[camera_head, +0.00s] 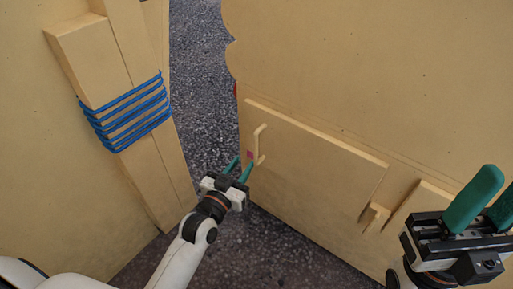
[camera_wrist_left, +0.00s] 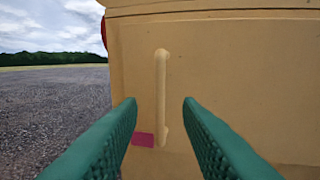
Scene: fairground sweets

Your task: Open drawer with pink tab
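The drawer (camera_head: 310,165) is a tan wooden front, flush in a larger tan cabinet. It has an upright bar handle (camera_head: 259,144) near its left edge and a small pink tab (camera_head: 250,154) beside the handle's lower end. In the left wrist view the handle (camera_wrist_left: 161,95) stands between the fingers, with the pink tab (camera_wrist_left: 143,139) at its lower left. My left gripper (camera_head: 239,168) is open in front of the handle, apart from it as far as I can tell. My right gripper (camera_head: 484,205) is at the lower right, fingers apart, partly cut off by the frame.
A second drawer front with a handle (camera_head: 375,216) is to the right. A tan post wrapped in blue rope (camera_head: 125,112) stands at the left, beside a tan panel (camera_head: 45,190). Dark asphalt (camera_head: 205,75) shows between the post and the cabinet.

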